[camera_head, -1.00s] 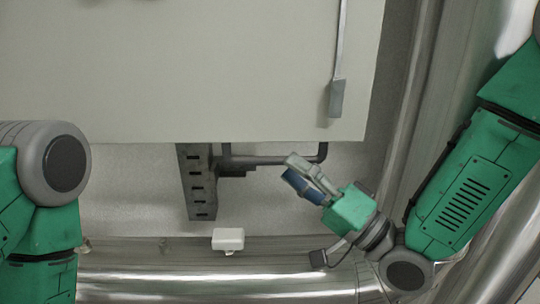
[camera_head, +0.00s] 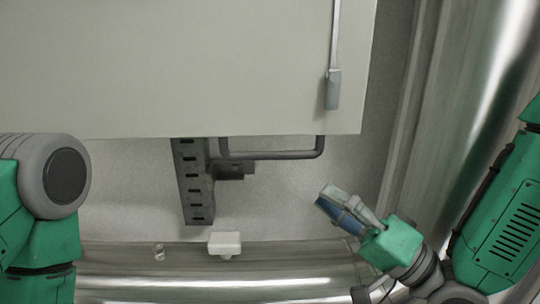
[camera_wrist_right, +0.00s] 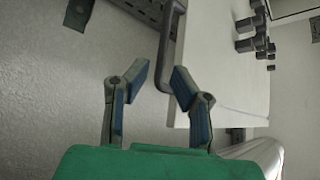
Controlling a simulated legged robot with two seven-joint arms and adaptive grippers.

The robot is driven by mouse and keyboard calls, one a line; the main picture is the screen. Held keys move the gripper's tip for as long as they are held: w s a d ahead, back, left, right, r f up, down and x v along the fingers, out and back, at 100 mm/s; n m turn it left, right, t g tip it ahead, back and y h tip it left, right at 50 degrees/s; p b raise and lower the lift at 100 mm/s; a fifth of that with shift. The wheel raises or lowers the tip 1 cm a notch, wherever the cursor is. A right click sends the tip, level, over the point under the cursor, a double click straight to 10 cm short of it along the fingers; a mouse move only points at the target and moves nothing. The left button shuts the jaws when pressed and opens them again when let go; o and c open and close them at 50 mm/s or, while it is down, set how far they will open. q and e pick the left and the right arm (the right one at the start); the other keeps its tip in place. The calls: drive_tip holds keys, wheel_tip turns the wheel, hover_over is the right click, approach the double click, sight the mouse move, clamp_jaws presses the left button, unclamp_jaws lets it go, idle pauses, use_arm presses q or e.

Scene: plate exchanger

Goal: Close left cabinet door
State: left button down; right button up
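A large pale cabinet panel (camera_head: 180,70), which I take to be the door, fills the upper part of the head view; its hinge side is not visible. A grey lever (camera_head: 333,90) hangs near its right edge. A dark bent bar (camera_head: 285,155) shows just below its lower edge. My right gripper (camera_head: 338,205) is below and right of the bar, apart from it. In the right wrist view its fingers (camera_wrist_right: 160,82) are spread and empty, with the bar (camera_wrist_right: 164,55) showing beyond and between them. My left arm shows at the left edge, its gripper out of frame.
A slotted dark bracket (camera_head: 195,190) stands below the panel. A small white box (camera_head: 225,243) sits by the shiny horizontal pipe (camera_head: 200,285). Large metal pipes (camera_head: 470,90) run along the right. Several dark knobs (camera_wrist_right: 258,40) show in the wrist view.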

drive_tip(key=b+v, duration=0.1)
drive_tip(key=v, duration=0.3)
drive_tip(key=shift+d+r, duration=0.1)
idle(0.5)
drive_tip(key=v, duration=1.2)
drive_tip(key=shift+w, duration=0.1)
